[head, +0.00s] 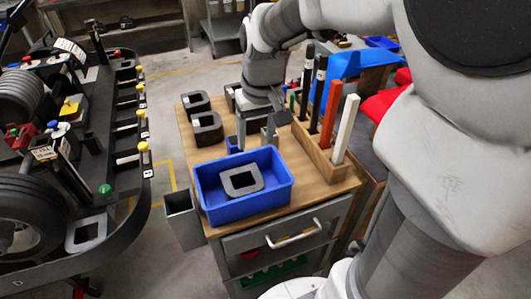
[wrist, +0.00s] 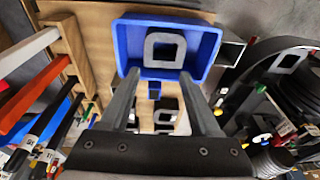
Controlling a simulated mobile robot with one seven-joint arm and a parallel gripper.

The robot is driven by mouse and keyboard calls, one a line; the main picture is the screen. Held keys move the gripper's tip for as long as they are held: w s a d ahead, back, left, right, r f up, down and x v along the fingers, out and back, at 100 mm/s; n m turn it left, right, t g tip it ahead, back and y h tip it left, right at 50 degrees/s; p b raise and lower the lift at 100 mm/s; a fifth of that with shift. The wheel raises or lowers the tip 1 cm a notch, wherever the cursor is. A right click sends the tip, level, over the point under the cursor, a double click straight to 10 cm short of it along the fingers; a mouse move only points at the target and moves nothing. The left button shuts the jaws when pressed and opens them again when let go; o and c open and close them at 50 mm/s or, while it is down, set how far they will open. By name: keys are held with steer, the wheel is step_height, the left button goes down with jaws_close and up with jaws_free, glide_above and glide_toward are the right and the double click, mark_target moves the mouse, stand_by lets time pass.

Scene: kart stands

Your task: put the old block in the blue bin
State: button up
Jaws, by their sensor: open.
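The blue bin (head: 245,208) stands at the near end of the wooden cart top, and it also shows in the wrist view (wrist: 128,45). A grey block with a square hole (head: 242,181) lies flat inside it, also seen in the wrist view (wrist: 165,51). The frames do not label it as old. A similar grey block (head: 86,233) sits on the near corner of the dark kart at left. My gripper (head: 255,135) is open and empty, pointing down just behind the bin. In the wrist view my gripper (wrist: 160,80) has its fingers apart, with nothing between them.
Dark blocks (head: 207,129) stand on the wooden top (head: 183,133) behind the bin. A wooden rack (head: 322,158) holding several upright coloured bars runs along its right side. A grey open container (head: 182,219) hangs left of the cart. Floor shows between cart and kart.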

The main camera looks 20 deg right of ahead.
steer(key=s+a+r+t, duration=0.2)
steer(key=s+r, duration=0.4)
steer(key=s, duration=0.8)
steer(key=shift+t, duration=0.8)
